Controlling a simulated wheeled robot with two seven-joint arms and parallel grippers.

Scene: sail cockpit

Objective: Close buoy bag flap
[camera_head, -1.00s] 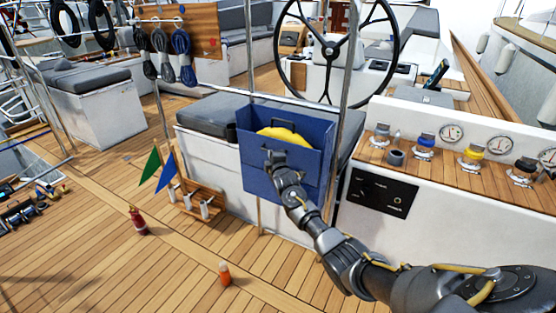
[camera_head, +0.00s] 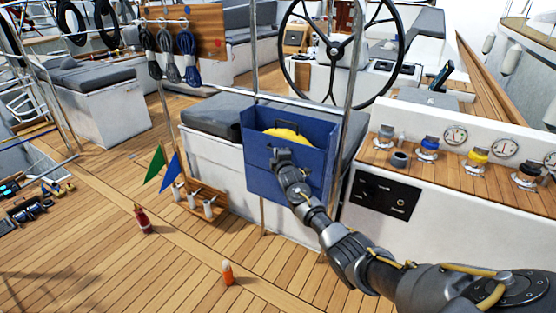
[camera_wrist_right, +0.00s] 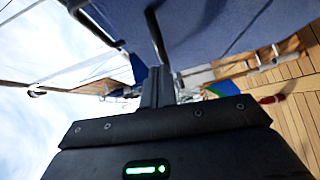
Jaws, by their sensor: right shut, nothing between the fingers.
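The blue buoy bag (camera_head: 262,178) hangs at the rail in front of the grey-cushioned seat. Its top is open, and a yellow buoy (camera_head: 288,134) shows inside. A dark handle shows at the bag's back panel. My right gripper (camera_head: 279,153) is at the upper front of the bag, below the buoy, and covers part of the front panel. In the right wrist view its fingers (camera_wrist_right: 157,85) are shut and empty, close to the blue fabric (camera_wrist_right: 215,25) and a dark handle bar (camera_wrist_right: 155,35). I cannot tell if they touch. My left gripper is not in view.
Metal rail posts (camera_head: 349,120) stand beside the bag, with a steering wheel (camera_head: 338,50) behind. An instrument console (camera_head: 440,165) stands to the right. Flags in a wooden rack (camera_head: 205,200), a red bottle (camera_head: 142,220) and an orange bottle (camera_head: 227,272) stand on open deck.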

